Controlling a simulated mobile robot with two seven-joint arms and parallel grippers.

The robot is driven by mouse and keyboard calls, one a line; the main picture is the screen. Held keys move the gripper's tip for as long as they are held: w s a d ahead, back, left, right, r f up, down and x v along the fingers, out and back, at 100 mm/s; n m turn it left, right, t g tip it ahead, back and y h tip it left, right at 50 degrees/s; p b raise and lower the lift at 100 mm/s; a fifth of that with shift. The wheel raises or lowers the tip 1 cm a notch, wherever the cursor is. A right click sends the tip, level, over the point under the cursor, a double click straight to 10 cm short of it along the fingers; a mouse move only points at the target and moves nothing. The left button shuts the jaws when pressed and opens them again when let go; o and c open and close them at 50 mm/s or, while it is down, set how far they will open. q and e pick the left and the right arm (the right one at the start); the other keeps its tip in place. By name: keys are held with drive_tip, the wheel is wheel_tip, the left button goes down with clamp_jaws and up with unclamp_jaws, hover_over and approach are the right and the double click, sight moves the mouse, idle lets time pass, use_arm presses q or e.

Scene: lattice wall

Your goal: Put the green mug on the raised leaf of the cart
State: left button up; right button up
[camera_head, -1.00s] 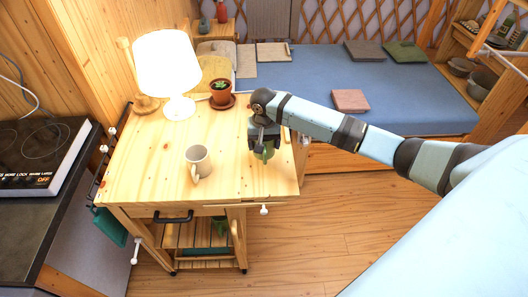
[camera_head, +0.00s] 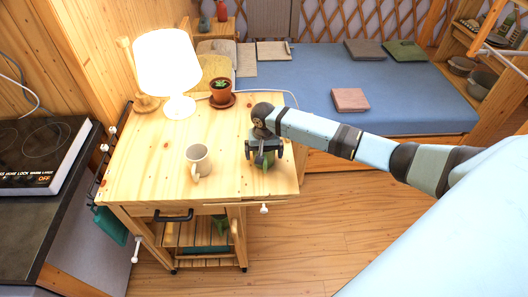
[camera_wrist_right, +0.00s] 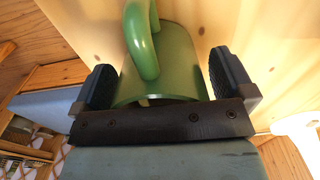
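The green mug (camera_head: 266,162) is at the right part of the cart top, over the raised leaf (camera_head: 284,186). In the head view the gripper partly covers it. My right gripper (camera_head: 264,150) is above it with its fingers spread on either side. In the right wrist view the green mug (camera_wrist_right: 165,65) sits between the two fingers (camera_wrist_right: 163,88), its handle toward the top of the picture and pale wood behind it. The fingers look open, with narrow gaps beside the mug. Its base contact is hidden. My left gripper is not in view.
A beige mug (camera_head: 198,160) stands left of the gripper on the cart top (camera_head: 145,165). A lit lamp (camera_head: 168,65) and a potted plant (camera_head: 220,93) stand at the back. A blue bed (camera_head: 310,85) lies behind. A stove (camera_head: 40,150) is at far left.

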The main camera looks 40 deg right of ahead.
wheel_tip(320, 180, up, 12)
drive_tip(key=shift+r, duration=0.2)
idle(0.4)
idle(0.4)
